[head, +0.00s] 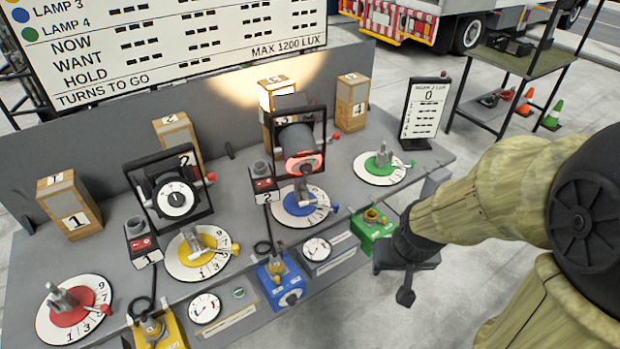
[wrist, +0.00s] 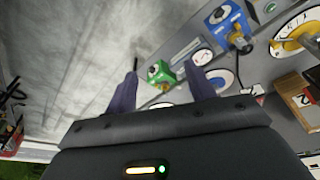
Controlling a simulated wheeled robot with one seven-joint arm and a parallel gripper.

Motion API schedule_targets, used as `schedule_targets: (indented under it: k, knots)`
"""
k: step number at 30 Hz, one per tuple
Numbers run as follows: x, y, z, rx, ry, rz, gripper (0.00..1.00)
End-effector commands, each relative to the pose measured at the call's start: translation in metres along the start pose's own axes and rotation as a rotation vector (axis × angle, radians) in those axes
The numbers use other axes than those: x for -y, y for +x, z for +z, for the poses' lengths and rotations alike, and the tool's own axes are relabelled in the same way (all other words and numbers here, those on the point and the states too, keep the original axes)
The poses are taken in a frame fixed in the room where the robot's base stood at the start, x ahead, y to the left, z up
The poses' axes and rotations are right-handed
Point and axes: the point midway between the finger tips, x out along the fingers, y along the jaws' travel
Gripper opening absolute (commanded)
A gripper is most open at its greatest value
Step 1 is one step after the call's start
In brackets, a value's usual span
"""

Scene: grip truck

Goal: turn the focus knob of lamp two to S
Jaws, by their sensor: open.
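Lamp two (head: 296,135) is the dark lamp in a black yoke at the table's middle, behind a small switch box marked 2 (head: 264,188). Its rear face (head: 304,163) glows red-orange and is seen at a slant, so no S mark or knob setting is readable. My gripper (head: 404,290) is open and empty, low past the table's front edge, right of the green box (head: 372,226) and well apart from lamp two. The wrist view shows both fingers of the gripper (wrist: 161,66) spread, with the green box (wrist: 160,74) beyond them.
Lamp one (head: 172,190), with a white rear dial, stands left. Red, yellow, blue (head: 300,207) and green (head: 383,167) turntables lie on the grey table. A blue box (head: 281,281) and gauges line its front. A lux sign (head: 424,110) stands at the right end.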

Motion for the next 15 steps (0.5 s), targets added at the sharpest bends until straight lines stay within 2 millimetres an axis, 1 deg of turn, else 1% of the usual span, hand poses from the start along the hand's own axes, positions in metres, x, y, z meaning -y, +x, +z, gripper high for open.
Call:
schedule_targets:
  k: [1,2,5,7,9,12,15]
  knots:
    - [0.003,0.011,-0.004,-0.02,-0.015,-0.003,0.54]
    - [0.006,0.017,-0.008,-0.039,-0.027,-0.006,0.54]
    - [0.016,0.04,-0.026,-0.128,-0.079,-0.018,0.54]
    - [0.025,0.059,-0.042,-0.209,-0.121,-0.03,0.54]
    - [0.037,0.076,-0.058,-0.297,-0.166,-0.046,0.54]
    - [0.055,0.097,-0.08,-0.428,-0.22,-0.07,0.54]
    - [0.074,0.114,-0.099,-0.56,-0.264,-0.095,0.54]
